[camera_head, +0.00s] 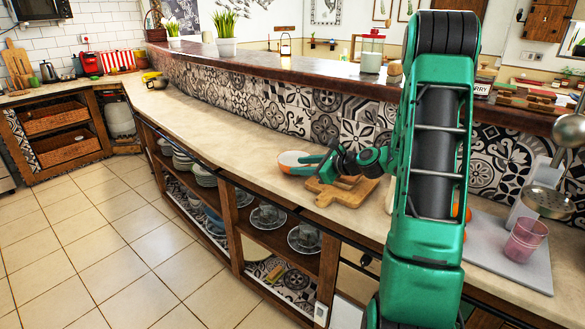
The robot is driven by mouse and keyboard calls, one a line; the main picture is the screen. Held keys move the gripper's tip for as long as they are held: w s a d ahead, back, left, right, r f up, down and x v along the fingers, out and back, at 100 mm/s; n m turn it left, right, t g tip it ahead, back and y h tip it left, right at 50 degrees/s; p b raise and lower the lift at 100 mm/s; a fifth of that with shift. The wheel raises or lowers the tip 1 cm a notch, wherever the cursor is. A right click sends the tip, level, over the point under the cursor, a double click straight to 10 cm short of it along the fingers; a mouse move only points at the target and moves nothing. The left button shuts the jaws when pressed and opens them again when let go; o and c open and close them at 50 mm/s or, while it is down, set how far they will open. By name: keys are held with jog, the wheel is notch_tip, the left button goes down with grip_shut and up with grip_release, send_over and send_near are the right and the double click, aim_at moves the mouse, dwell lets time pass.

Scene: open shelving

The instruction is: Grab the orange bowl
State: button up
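The orange bowl (288,158) sits on the beige counter, left of a wooden cutting board. It looks white inside with orange on its outer side. My green gripper (298,165) reaches in from the right, with its fingertips at the bowl's right side. The two fingers look spread apart, one higher and one lower in the picture. Part of the bowl's right side is hidden behind the fingers. I cannot tell whether the fingers touch the bowl.
The wooden cutting board (340,194) lies below my gripper. A raised bar ledge (300,71) with a tiled wall runs behind the counter (225,120). Shelves below hold dishes. A pink cup (525,241) stands on a grey board at right. The counter left of the bowl is clear.

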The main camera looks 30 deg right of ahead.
jog(key=x, duration=0.5)
jog(key=shift+a, duration=0.15)
jog(key=shift+s, duration=0.1)
grip_shut()
jog(key=shift+r, duration=0.1)
